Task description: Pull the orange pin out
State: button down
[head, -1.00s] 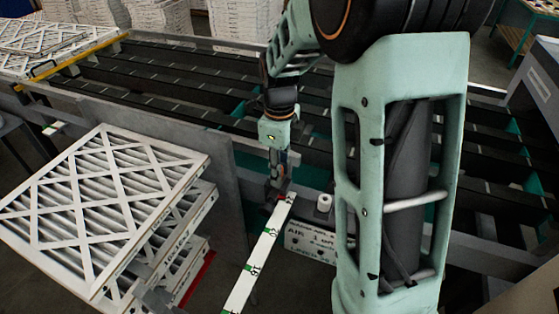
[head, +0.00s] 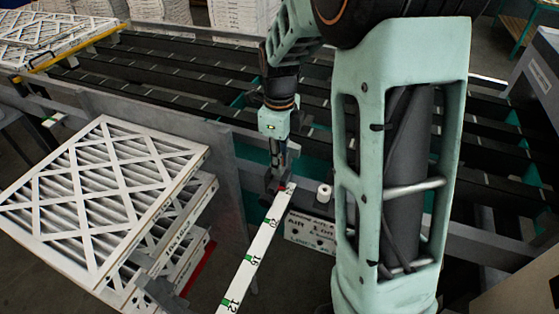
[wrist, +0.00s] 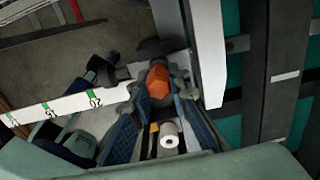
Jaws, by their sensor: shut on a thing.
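The orange pin (wrist: 157,84) shows as a faceted orange head in the wrist view. My gripper (wrist: 156,98) has its blue-padded fingers on both sides of it and is shut on it. The pin sits at the end of a white bar (wrist: 57,108) with green numbered marks. How far the pin sits in its hole is hidden. In the head view my gripper (head: 277,181) points down at the top end of the white bar (head: 262,242), beside the grey frame. The pin cannot be made out clearly there.
A white roll-like cylinder (head: 324,192) stands just right of the gripper, above a printed sign plate (head: 310,229). Stacked white filters (head: 105,195) stand at the left. A conveyor with dark slats (head: 170,90) runs behind. A grey panel (head: 238,185) stands between the filters and gripper.

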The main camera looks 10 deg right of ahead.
jog(key=shift+r+p, duration=1.75)
jog(key=shift+r, duration=0.75)
notch_tip(320, 180, up, 9)
jog(key=p, duration=0.6)
